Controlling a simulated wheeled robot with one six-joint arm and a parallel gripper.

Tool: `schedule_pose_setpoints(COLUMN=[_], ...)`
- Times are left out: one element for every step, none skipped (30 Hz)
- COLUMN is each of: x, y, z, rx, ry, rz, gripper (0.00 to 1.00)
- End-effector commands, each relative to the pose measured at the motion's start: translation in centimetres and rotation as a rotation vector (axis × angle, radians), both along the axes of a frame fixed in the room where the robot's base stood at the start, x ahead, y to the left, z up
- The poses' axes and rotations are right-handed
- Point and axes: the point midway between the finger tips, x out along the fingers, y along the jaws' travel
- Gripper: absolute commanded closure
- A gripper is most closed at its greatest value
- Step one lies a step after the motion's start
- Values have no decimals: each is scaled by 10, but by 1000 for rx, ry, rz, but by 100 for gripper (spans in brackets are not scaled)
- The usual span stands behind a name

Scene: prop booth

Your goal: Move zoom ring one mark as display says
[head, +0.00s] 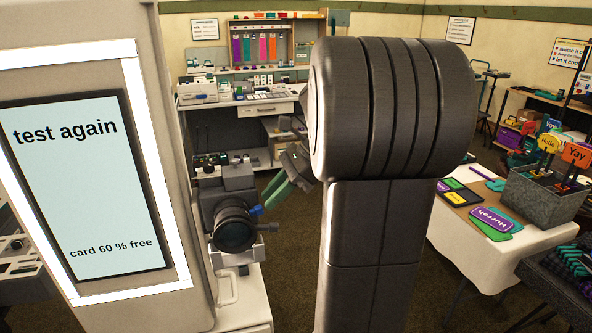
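The display (85,185) on the light booth panel at left reads "test again" and, lower down, "card 60 % free". A dark camera (238,180) stands right of the panel, its lens (235,228) facing forward and down. The zoom ring cannot be told apart from the other lens rings, and no marks are readable. A small blue tab (257,210) sticks out at the lens's right side. My gripper (270,197), with green fingers, points down-left close to the blue tab. Whether it touches the tab, or how far the fingers are apart, cannot be told.
My large dark arm hides the middle of the room. A white cabinet (245,305) is below the camera. A white-covered table (465,245) at right holds signs and a grey box (540,195). A workbench (265,97) with coloured strips above stands behind. Dark floor shows between.

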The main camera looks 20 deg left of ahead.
Motion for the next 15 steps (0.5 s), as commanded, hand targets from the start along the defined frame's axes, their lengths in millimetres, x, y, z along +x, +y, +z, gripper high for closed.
schedule_pose_setpoints(x=[6, 9, 12, 15, 17, 21, 23, 25, 28, 30, 32, 34, 35, 36, 37], y=[-8, -12, -18, -22, -26, -32, -36, -40, -44, -48, -51, -54, -56, -58, -61], z=[8, 13, 20, 25, 30, 37, 42, 46, 52, 56, 59, 64, 67, 69, 72], rx=[1, 2, 2, 1, 1, 1, 1, 1, 1, 0, 1, 1, 1, 1, 2], ry=[-4, -5, -5, -4, -4, -4, -3, -3, -3, -2, -4, -2, -2, -2, -1], rz=[-4, -3, -5, -4, -4, -5, -4, -4, -4, -4, -4, -2, -2, -2, -1], gripper=[76, 76, 76, 76, 76, 76, 76, 76, 76, 76, 76, 76, 76, 76, 76])
